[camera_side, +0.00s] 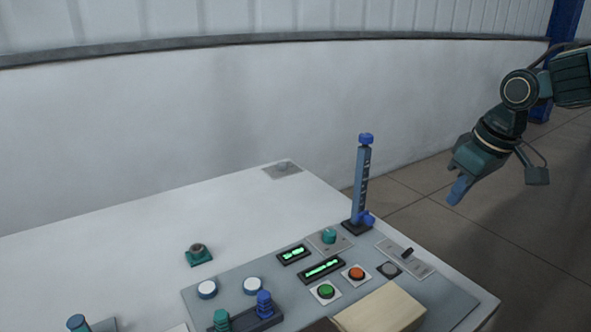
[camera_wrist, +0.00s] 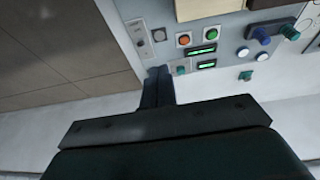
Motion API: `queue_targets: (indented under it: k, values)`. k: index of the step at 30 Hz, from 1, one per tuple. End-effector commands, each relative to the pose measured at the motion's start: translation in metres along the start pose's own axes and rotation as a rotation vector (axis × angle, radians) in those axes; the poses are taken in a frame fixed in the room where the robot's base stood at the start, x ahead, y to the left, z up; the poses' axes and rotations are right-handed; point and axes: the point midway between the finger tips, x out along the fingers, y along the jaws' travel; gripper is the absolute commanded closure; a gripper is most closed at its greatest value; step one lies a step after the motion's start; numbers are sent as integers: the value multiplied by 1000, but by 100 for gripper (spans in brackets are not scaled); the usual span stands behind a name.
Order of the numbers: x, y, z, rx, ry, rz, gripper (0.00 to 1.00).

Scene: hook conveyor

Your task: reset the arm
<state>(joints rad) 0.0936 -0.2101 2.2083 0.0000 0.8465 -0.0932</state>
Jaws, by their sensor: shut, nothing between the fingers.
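My gripper (camera_side: 459,190) hangs at the right in the side view, clear of the table and to the right of the blue post (camera_side: 361,185). Its blue fingers are together with nothing between them. In the wrist view my gripper (camera_wrist: 158,72) shows as dark fingers pointing up toward the panel edge. The table (camera_side: 130,240) is white and carries a grey control panel (camera_side: 205,312). The panel also shows in the wrist view (camera_wrist: 222,22).
The panel has a green button (camera_side: 325,291), an orange button (camera_side: 357,273), a lever switch (camera_side: 407,253), green displays (camera_side: 322,269) and white knobs (camera_side: 207,289). A beige block (camera_side: 380,308) sits at the front. The floor (camera_side: 540,225) right of the table is free.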

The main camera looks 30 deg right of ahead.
Motion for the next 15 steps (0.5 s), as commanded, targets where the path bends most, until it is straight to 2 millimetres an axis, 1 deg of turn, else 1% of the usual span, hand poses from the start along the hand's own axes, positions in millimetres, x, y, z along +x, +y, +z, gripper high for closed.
queue_targets:
  k: [1, 6, 15]
  values:
    - [-8, -3, 9, -1, 18, -1, 100]
    - [-27, -12, 36, 0, 66, -5, 100]
    - [-47, -23, 86, 3, 147, -17, 100]
